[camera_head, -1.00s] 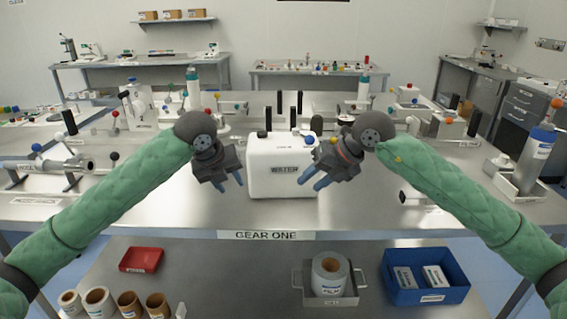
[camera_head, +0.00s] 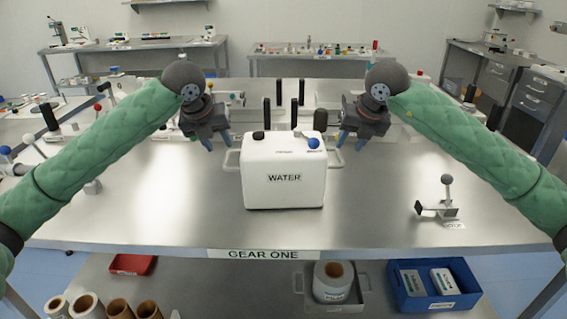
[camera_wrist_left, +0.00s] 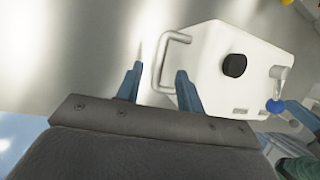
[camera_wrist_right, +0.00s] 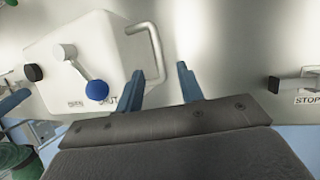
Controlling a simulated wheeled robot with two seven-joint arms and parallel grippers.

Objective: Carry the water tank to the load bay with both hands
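The white water tank (camera_head: 284,188), labelled WATER, stands upright on the steel table. It has a black cap, a blue-knobbed lever on top and a grey loop handle on each side. My left gripper (camera_head: 218,141) is open above the tank's left handle; in the left wrist view its fingers (camera_wrist_left: 158,84) are spread on either side of that handle (camera_wrist_left: 170,62). My right gripper (camera_head: 351,141) is open above the right handle; in the right wrist view the handle (camera_wrist_right: 152,45) lies near the left finger, within or beside the gap. Contact cannot be told.
A small STOP lever stand (camera_head: 440,205) is on the table at right. Dark upright posts (camera_head: 320,121) stand behind the tank. The shelf below holds a blue bin (camera_head: 432,300), a roll in a tray (camera_head: 333,283), a red tray and several rolls. Tabletop around the tank is mostly clear.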

